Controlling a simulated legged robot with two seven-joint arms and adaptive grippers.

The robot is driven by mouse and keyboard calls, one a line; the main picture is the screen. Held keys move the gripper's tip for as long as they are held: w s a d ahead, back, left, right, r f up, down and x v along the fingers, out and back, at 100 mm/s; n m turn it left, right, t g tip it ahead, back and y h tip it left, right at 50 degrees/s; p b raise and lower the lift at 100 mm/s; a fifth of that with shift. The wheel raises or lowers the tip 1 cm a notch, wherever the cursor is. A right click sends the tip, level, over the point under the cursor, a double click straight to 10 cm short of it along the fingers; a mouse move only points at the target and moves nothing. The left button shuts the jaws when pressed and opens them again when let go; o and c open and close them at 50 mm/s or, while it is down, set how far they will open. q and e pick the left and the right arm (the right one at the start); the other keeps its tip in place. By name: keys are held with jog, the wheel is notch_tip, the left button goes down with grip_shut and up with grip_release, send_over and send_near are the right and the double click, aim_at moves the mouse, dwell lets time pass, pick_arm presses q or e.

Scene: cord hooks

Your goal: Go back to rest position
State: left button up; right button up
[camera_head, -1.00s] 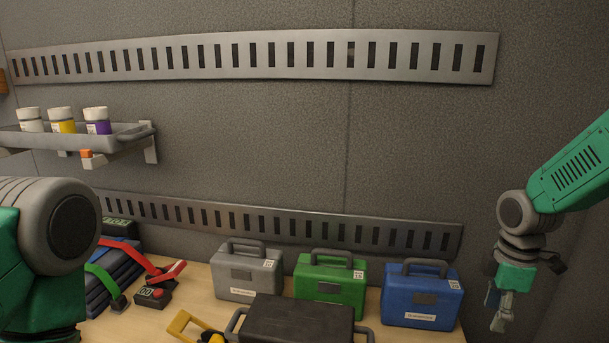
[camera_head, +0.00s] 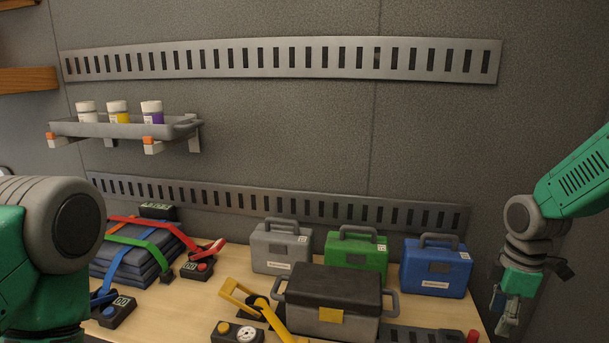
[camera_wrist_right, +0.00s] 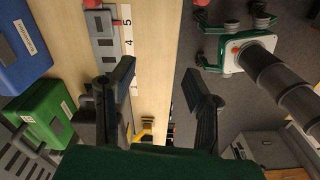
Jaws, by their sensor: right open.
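My right gripper (camera_head: 508,315) hangs at the lower right of the head view, fingers downward, to the right of the blue case (camera_head: 436,266). In the right wrist view its two dark fingers (camera_wrist_right: 164,88) are spread apart with nothing between them, above the table's edge (camera_wrist_right: 181,60). My right arm comes in from the right edge. Of my left arm, only a green and grey part shows at the lower left of the head view; its gripper is outside the picture.
A grey case (camera_head: 281,247) and a green case (camera_head: 356,257) stand beside the blue one. A black-lidded box (camera_head: 330,307) and a yellow-handled device (camera_head: 255,302) are in front. Strapped blue pads (camera_head: 130,262) lie left. A tray (camera_head: 90,129) with bottles hangs on the wall.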

jog(key=s+a+f+m+b, duration=0.25)
jog(key=s+f, duration=0.25)
jog(key=f, duration=0.3)
jog(key=s+a+f+m+b, duration=0.2)
jog(key=s+a+f, duration=0.15)
jog(key=f, duration=0.45)
jog(key=s+a+f+m+b, duration=0.25)
jog(key=s+f, duration=0.25)
jog(key=f, duration=0.4)
pick_arm(q)
notch_tip(320, 180, down, 12)
jog(key=b, duration=0.5)
jog(key=shift+w+d, duration=0.2)
pick_arm(e)
jog(key=s+a+f+m, duration=0.1)
jog(key=s+f+m, duration=0.4)
jog(key=s+f, duration=0.4)
jog(key=s, duration=0.5)
jog(key=shift+s+a+m+t, duration=0.15)
jog(key=shift+s+m+t, duration=0.15)
jog(key=shift+s, duration=0.05)
pick_arm(q)
jog(key=shift+a+f, duration=0.1)
jog(key=shift+a, duration=0.05)
pick_arm(e)
jog(key=shift+a, duration=0.1)
